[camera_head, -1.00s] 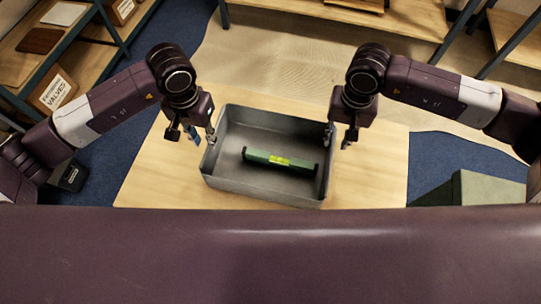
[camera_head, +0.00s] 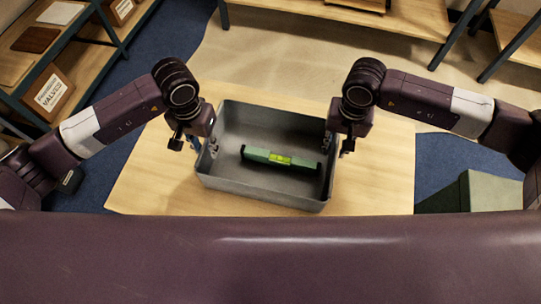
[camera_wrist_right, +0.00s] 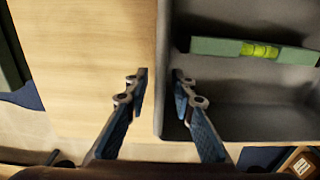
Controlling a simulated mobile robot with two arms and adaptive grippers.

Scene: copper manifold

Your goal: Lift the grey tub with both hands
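The grey tub (camera_head: 262,191) is an open rectangular box resting on the wooden table. A green spirit level (camera_head: 281,160) with a yellow-green vial lies inside it and also shows in the right wrist view (camera_wrist_right: 225,46). My left gripper (camera_head: 204,147) is at the tub's left wall, one finger outside and one inside, apart. My right gripper (camera_head: 337,144) is at the tub's right wall. In the right wrist view my right gripper (camera_wrist_right: 161,72) is open, its fingers on either side of the tub's wall (camera_wrist_right: 162,60), with gaps showing.
The wooden table (camera_head: 155,180) has bare surface on both sides of the tub. Shelving with a box labelled VALVES (camera_head: 50,94) stands at the left, and benches (camera_head: 415,20) stand at the back. A grey-green block (camera_head: 485,190) is at the right.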

